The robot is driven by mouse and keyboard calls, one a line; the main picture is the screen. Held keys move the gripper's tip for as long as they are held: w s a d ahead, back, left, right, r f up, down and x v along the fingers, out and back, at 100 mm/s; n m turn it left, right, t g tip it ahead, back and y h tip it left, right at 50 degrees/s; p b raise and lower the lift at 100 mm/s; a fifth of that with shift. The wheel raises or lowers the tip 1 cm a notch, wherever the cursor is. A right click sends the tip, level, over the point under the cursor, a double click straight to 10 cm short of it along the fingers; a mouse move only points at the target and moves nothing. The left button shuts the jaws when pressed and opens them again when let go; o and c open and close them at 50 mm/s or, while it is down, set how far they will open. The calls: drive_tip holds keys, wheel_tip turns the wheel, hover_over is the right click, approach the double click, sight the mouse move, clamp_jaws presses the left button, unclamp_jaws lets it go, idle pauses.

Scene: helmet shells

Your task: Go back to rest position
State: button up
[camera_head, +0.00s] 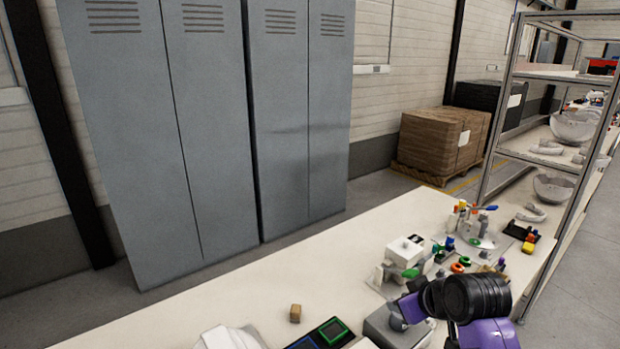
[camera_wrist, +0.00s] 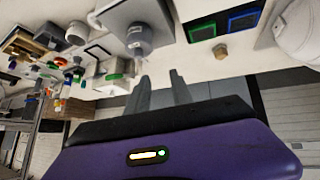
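My gripper (camera_wrist: 160,86) shows in the wrist view with its two grey fingers apart and nothing between them. It is in the air, clear of the table items. In the head view my purple and black arm (camera_head: 480,308) reaches in at the lower right, and the fingertips cannot be made out there. A white helmet shell (camera_head: 228,339) lies on the table at the bottom edge. It also shows at the upper right of the wrist view (camera_wrist: 302,32).
The long table (camera_head: 230,300) holds a small brown block (camera_head: 295,313), a black tray with green and blue squares (camera_head: 322,334), a grey device (camera_head: 385,328), a white box (camera_head: 404,251) and several small coloured parts. A metal shelf (camera_head: 497,133) with bowl-like shells stands right. Grey lockers (camera_head: 205,120) stand behind.

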drive_tip(key=s+a+m+t+h, duration=0.1)
drive_tip(key=s+m+t, duration=0.4)
drive_tip(key=s, duration=4.5)
drive_tip(key=shift+a+r+t+h, duration=0.15)
drive_tip(key=shift+r+t+h, duration=0.2)
drive_tip(key=shift+t, duration=0.45)
drive_tip(key=shift+s, duration=0.1)
